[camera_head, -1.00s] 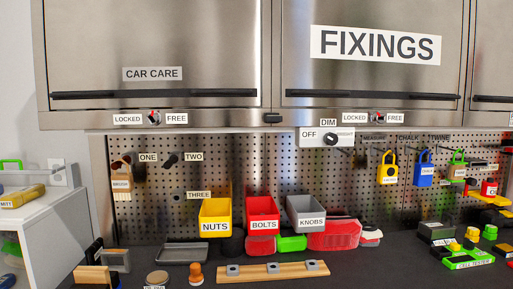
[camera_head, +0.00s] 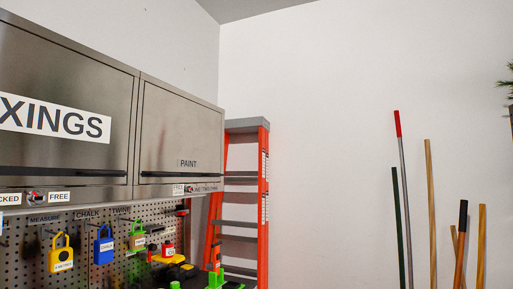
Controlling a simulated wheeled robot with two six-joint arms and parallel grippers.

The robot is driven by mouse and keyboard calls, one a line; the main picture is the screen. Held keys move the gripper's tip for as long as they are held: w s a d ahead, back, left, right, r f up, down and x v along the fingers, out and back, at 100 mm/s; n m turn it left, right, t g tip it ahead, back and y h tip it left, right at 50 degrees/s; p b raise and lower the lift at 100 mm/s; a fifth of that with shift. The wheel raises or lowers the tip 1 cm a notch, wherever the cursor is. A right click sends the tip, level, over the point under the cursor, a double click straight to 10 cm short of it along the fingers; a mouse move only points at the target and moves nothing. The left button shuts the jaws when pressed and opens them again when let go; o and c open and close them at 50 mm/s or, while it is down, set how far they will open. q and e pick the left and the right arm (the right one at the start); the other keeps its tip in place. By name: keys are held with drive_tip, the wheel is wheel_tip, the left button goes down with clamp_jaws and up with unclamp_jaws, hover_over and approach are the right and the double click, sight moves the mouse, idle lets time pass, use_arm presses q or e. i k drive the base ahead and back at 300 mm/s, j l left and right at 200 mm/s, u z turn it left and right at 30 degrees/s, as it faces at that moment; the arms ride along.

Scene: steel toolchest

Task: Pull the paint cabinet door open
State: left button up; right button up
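The paint cabinet door (camera_head: 182,130) is a steel panel labelled PAINT, at the left of the head view. It is closed, with a long dark handle bar (camera_head: 187,174) along its bottom edge. A small lock knob (camera_head: 190,188) sits on the rail below it, next to a label that is too small to read with certainty. Neither of my grippers shows in the view.
The FIXINGS cabinet (camera_head: 70,90) adjoins on the left, closed. Below hangs a pegboard (camera_head: 28,262) with a yellow padlock (camera_head: 61,255), a blue padlock (camera_head: 104,247) and other tools. An orange stepladder (camera_head: 263,200) stands right of the cabinets. Several poles (camera_head: 431,215) lean on the right wall.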

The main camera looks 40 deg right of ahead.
sight(181, 138)
drive_tip(key=z, duration=0.95)
